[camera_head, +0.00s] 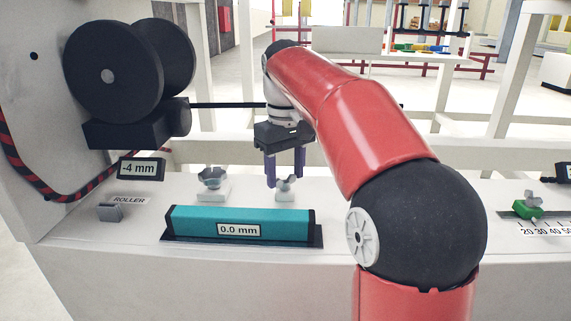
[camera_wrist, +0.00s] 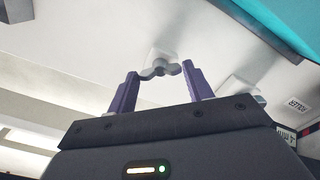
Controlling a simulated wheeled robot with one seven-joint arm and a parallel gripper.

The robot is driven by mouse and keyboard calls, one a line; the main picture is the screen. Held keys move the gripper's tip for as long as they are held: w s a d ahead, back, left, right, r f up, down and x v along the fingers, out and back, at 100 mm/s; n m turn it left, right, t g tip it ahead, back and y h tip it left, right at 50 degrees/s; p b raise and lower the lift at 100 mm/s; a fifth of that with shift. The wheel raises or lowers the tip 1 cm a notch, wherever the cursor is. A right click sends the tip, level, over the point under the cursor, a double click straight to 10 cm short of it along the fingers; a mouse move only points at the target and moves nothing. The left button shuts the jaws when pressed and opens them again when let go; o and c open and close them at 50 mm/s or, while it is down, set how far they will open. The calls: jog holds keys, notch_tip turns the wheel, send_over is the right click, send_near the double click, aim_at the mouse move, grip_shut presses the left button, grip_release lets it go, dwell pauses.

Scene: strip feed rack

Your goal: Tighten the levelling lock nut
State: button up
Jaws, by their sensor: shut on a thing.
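A grey wing-shaped lock nut (camera_head: 286,184) stands on a small white block behind the teal level bar (camera_head: 190,219), whose label reads 0.0 mm. My gripper (camera_head: 285,178) points down over this nut, with its purple fingers at either side of it. In the wrist view, the wings of the nut (camera_wrist: 158,70) span between the two fingertips, and my gripper (camera_wrist: 161,69) is shut on them. The lower part of the nut is partly hidden in the head view. A second, similar wing nut (camera_head: 212,177) stands free to the left on its own white block.
At left are a black roller (camera_head: 112,72), a sign reading -4 mm (camera_head: 141,168) and a grey knob (camera_head: 110,212) by the ROLLER label. A green clamp (camera_head: 528,208) sits on a scale at far right. My red arm hides the bench's right middle.

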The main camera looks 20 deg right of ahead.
aim_at(285, 176)
jog(key=m+p, duration=0.3)
jog(key=m, duration=0.1)
jog(key=shift+r, duration=0.2)
jog(key=shift+f+m+p, duration=0.1)
jog(key=shift+m+p, duration=0.9)
jog(key=shift+m, duration=0.7)
jog(key=o, duration=1)
notch_tip(285, 176, up, 8)
jog(key=shift+f+p, duration=0.15)
jog(key=shift+p, duration=0.75)
